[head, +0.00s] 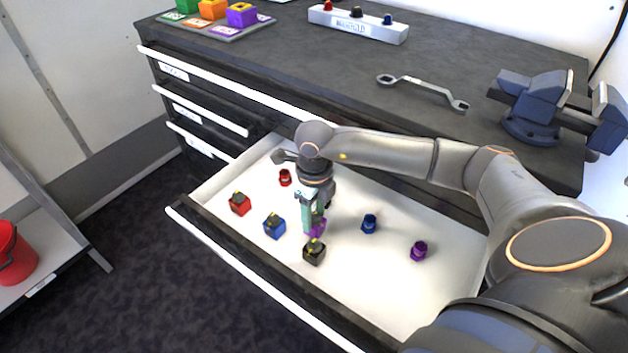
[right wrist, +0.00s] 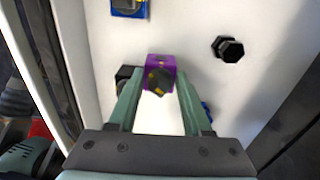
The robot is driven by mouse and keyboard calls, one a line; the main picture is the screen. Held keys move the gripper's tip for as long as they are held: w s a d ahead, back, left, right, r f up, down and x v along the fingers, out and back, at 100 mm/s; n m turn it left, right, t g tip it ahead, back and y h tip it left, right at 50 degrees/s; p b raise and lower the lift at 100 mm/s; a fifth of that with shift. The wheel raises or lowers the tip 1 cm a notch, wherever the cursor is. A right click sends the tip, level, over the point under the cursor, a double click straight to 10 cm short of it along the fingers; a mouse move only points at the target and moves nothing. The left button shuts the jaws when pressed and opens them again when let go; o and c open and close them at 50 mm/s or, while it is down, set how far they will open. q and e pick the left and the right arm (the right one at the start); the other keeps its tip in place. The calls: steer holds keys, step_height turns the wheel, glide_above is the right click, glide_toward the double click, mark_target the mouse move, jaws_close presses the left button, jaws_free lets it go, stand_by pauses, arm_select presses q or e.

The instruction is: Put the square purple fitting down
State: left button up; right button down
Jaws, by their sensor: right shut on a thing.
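My right gripper (head: 314,218) reaches down into the open drawer (head: 440,283). It is shut on the square purple fitting (head: 318,229), which is low over the white drawer floor; I cannot tell whether it touches the floor. In the right wrist view the fitting (right wrist: 161,68) sits between the fingertips, with a dark, yellow-marked part on the side facing the camera. In the head view the fingers hide part of it.
Close by in the drawer are a square black fitting (head: 314,251) and a square blue one (head: 274,226). A square red one (head: 240,204), blue hex (head: 370,223), purple hex (head: 420,250) and red piece (head: 285,177) lie farther off. The drawer's right front is clear.

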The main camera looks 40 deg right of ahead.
steer(key=shift+f, duration=0.9)
steer(key=shift+f, duration=0.1)
steer(key=shift+c, duration=1.7)
jaws_free()
steer(key=shift+s+f, duration=0.1)
step_height(320, 180, up, 12)
steer(key=shift+d+r+p, duration=0.1)
steer(key=shift+r+p, duration=0.1)
steer(key=shift+p, duration=0.45)
